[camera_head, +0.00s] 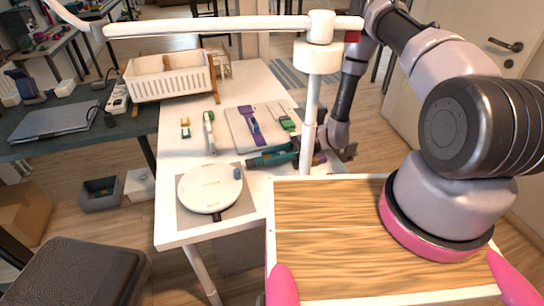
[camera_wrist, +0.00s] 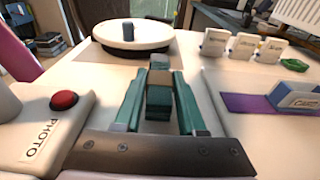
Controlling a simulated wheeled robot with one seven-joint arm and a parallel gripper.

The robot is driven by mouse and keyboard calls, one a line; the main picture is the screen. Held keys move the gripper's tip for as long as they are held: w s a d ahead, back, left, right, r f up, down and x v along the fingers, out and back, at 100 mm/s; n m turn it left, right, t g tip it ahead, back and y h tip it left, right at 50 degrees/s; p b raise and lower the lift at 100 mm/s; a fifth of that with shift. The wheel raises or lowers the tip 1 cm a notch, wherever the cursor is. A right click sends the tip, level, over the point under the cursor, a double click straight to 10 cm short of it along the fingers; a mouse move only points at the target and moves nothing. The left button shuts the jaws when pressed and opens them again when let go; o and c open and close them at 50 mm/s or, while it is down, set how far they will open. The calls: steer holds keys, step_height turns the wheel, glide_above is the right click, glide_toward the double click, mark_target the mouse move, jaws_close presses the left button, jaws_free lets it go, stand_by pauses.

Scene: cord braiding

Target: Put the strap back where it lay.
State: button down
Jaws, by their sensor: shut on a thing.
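My gripper (camera_wrist: 158,100) has teal fingers. They are shut on a small teal and brown-grey piece (camera_wrist: 159,96), seen end-on in the wrist view; I cannot tell for sure that it is the strap. In the head view my gripper (camera_head: 270,157) is low over the white table, pointing left, right of the round white disc (camera_head: 208,190). The held piece is hard to make out there. A purple strip (camera_head: 250,125) lies on a pale board behind the gripper. It also shows in the wrist view (camera_wrist: 240,103), at the right, with a white-and-blue tagged clip on it.
The disc (camera_wrist: 135,37) bears a blue knob. A PHOTO box with a red button (camera_wrist: 64,100) is close at left in the wrist view. Green (camera_head: 286,123) and white-green (camera_head: 208,130) items lie farther back. A white post (camera_head: 310,110) and wood-topped tray (camera_head: 330,240) stand near my arm.

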steer(key=shift+f, duration=0.15)
steer(key=shift+f, duration=0.35)
steer(key=shift+s+f, duration=0.1)
steer(key=c, duration=0.5)
jaws_free()
steer(key=shift+d+f, duration=0.1)
